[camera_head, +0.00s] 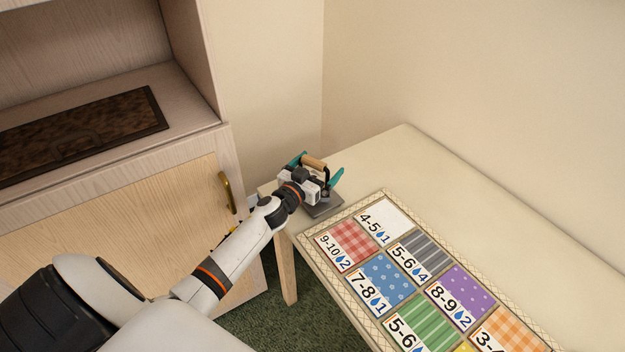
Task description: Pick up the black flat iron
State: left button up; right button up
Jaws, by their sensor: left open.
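The black flat iron (325,208) stands at the near left corner of the cream table (405,146). Its dark grey base plate and its tan handle (313,161) show; my gripper covers much of the rest. My left gripper (320,172) is open at the iron, with one teal finger on each side of the handle region. I cannot tell whether the fingers touch it. My right gripper is not in view.
A board of coloured patterned squares with numbers (388,198) lies on the table right of the iron. A wooden cabinet (130,235) with a brass handle (227,192) stands at the left, a dark brown panel (80,130) on its shelf. Walls close off the back.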

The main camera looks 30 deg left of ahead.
pick_arm(q)
jog(key=shift+c, duration=0.3)
jog(key=c, duration=1.2)
jog(key=shift+r, duration=0.1)
